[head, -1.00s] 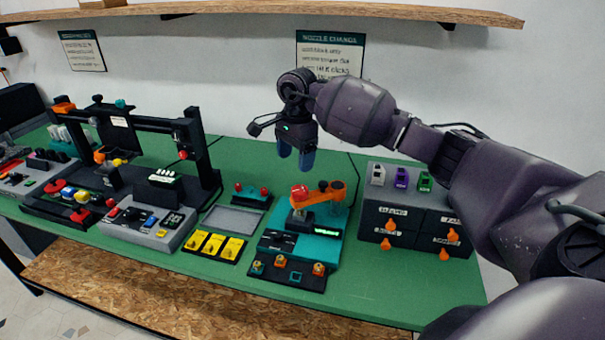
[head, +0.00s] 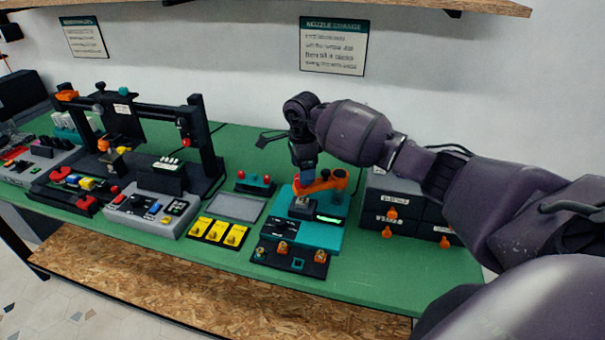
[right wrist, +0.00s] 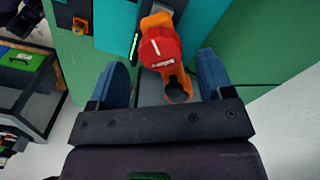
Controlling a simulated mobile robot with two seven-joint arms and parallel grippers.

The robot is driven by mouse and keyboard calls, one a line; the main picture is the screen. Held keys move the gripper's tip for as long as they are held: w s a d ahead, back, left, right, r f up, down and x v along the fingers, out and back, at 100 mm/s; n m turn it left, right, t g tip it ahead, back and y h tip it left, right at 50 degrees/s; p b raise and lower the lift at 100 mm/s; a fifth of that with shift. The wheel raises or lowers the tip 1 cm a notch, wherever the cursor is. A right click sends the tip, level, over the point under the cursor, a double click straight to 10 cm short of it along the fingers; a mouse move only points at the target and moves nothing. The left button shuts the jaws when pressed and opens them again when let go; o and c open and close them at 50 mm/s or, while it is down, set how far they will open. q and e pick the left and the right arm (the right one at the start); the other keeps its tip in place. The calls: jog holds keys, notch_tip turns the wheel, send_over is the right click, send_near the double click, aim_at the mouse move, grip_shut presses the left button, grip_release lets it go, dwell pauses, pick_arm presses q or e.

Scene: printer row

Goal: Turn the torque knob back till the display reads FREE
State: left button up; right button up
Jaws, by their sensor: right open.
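The red torque knob (right wrist: 160,47) has a white mark line and sits on an orange arm (right wrist: 156,20) in the right wrist view. In the head view the orange arm (head: 326,181) stands over a teal station (head: 318,238). My right gripper (right wrist: 161,72) is open, with its blue fingers apart, one to either side of the knob's line and not visibly touching it. In the head view my right gripper (head: 305,162) is just above the knob and partly hides it. The green-lit display (head: 328,219) is on the station's front; its text is too small to read. My left gripper is not in view.
A black block of nozzles (head: 290,258) lies in front of the station. A dark drawer cabinet (head: 408,212) with orange knobs stands at its right, partly behind my arm. A grey tray (head: 236,207) and yellow switches (head: 218,231) are at its left.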

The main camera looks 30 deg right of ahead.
jog(key=shift+f, duration=1.3)
jog(key=c, duration=0.9)
